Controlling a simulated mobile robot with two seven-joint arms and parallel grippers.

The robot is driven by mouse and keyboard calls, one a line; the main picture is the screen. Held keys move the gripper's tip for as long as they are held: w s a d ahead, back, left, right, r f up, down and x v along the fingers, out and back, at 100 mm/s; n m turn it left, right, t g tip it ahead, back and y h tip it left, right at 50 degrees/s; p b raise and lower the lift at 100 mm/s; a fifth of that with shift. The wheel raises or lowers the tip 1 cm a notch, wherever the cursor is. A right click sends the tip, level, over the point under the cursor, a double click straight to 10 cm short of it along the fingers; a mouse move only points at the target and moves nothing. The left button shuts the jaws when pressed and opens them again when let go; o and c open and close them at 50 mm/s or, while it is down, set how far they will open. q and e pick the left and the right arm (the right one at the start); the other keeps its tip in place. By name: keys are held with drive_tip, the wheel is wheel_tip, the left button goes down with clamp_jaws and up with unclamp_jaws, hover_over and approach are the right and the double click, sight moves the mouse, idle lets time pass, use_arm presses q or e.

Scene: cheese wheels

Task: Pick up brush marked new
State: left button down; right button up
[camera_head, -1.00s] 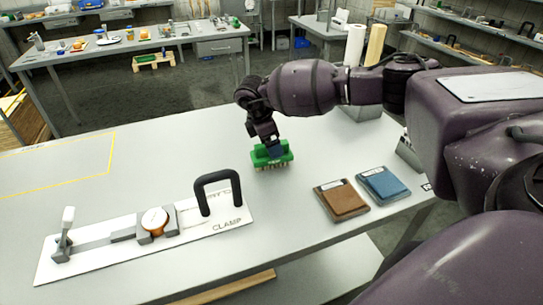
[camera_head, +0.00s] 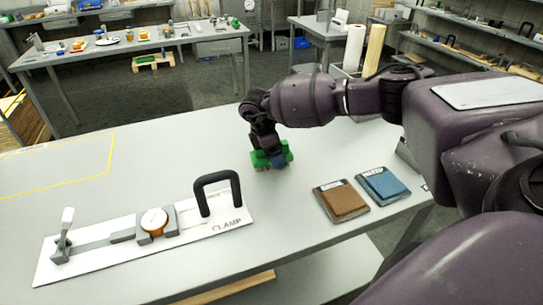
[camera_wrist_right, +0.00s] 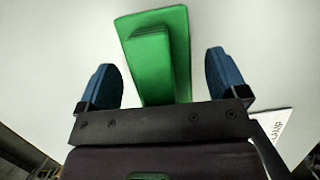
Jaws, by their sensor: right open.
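A green brush (camera_head: 262,160) lies on the table in the head view, with a block-like handle on top. It also shows in the right wrist view (camera_wrist_right: 180,30), its raised handle between the blue fingertips. My right gripper (camera_head: 279,160) is down at the brush, its open fingers on either side of the handle with gaps visible. In the wrist view the right gripper (camera_wrist_right: 163,82) has both fingers apart. No "new" marking can be read on the brush. My left gripper is not in view.
A white clamp board (camera_head: 90,262) with a black handle (camera_head: 217,178) lies left of the brush. A brown pad (camera_head: 341,199) and a blue pad (camera_head: 383,185) lie to the right. Paper rolls (camera_head: 354,48) stand behind.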

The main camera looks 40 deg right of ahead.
idle(0.3)
drive_tip(key=c, duration=1.1)
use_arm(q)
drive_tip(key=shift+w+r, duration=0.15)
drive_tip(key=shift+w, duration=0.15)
